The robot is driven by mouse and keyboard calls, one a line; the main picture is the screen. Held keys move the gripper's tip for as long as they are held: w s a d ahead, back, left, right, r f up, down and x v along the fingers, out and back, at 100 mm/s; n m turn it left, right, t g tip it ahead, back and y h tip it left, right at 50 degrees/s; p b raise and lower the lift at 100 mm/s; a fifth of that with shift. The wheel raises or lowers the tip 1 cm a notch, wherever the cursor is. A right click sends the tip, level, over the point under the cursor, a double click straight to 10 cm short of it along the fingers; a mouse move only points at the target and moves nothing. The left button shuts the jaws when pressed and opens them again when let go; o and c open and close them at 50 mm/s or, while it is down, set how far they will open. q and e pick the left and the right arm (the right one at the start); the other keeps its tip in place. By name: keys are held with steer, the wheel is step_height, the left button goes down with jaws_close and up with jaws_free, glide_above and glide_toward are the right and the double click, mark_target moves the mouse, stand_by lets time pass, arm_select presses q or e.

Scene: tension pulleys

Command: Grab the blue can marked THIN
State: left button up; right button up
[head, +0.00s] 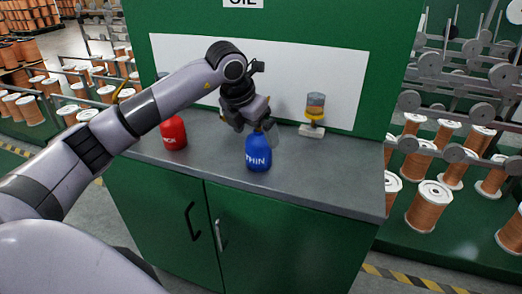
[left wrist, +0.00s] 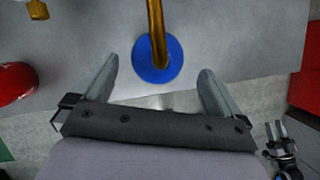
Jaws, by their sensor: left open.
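The blue can marked THIN (head: 258,152) stands upright on the grey top of a green cabinet, near its front edge. In the left wrist view the blue can (left wrist: 172,68) shows from above, with a brass-coloured spout rising from it. My left gripper (head: 257,128) is just above and behind the can in the head view. In the left wrist view its two fingers (left wrist: 158,90) are spread apart, with the can between and slightly beyond them. Nothing is held. My right gripper is not clearly seen in the head view.
A red can (head: 173,133) stands to the left of the blue one. A yellow and grey item on a white base (head: 313,116) stands at the back right. The grey cabinet top (head: 335,160) is clear on the right. Copper spools (head: 428,207) stand beyond.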

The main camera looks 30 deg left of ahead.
mark_target(255, 133)
arm_select(q)
steer(key=x, duration=0.4)
steer(key=shift+w+a+f, duration=0.15)
steer(key=shift+f, duration=0.15)
steer(key=c, duration=1)
steer(key=shift+r, duration=0.1)
steer(key=c, duration=0.3)
steer(key=shift+r, duration=0.1)
